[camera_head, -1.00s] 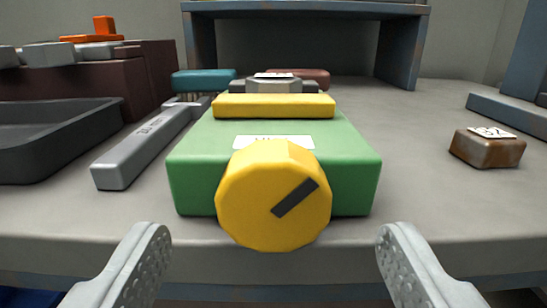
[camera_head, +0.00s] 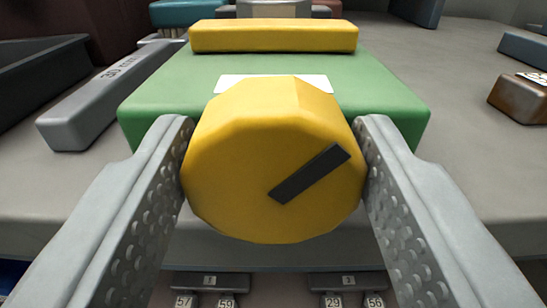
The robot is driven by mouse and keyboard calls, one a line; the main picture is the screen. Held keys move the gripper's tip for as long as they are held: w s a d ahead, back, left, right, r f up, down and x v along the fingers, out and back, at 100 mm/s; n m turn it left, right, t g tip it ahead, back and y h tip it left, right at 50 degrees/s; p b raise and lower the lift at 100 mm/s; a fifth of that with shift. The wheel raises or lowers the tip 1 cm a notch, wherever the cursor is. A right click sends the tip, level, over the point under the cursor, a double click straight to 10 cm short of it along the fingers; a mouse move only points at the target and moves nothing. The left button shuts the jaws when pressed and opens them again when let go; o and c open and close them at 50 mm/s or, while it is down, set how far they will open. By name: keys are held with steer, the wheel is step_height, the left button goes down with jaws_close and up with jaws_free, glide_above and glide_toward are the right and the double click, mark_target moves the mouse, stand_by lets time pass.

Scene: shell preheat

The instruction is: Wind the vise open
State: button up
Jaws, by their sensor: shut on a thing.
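The vise is a green block (camera_head: 390,100) with a yellow jaw bar (camera_head: 273,37) across its top and a white label (camera_head: 272,83). A faceted yellow knob (camera_head: 260,150) sits on its front face. A dark bar mark (camera_head: 309,174) on the knob slants from lower left to upper right. My gripper (camera_head: 273,165) is shut on the knob, one grey dimpled finger touching each side. The far side of the vise is partly hidden behind the yellow bar.
A grey bar tool (camera_head: 105,95) lies left of the vise, beside a dark tray (camera_head: 40,75). A brown block (camera_head: 520,97) with a label is at the right. The table right of the vise is mostly clear. Numbered tags (camera_head: 348,300) show below the table edge.

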steer(key=shift+n, duration=0.3)
steer(key=shift+c, duration=0.3)
steer(key=n, duration=0.4)
steer(key=shift+a, duration=0.1)
steer(key=n, duration=0.4)
steer(key=shift+a, duration=0.1)
steer(key=shift+f+n, duration=0.1)
steer(key=shift+n, duration=0.3)
steer(key=o, duration=1)
steer(key=shift+c, duration=0.2)
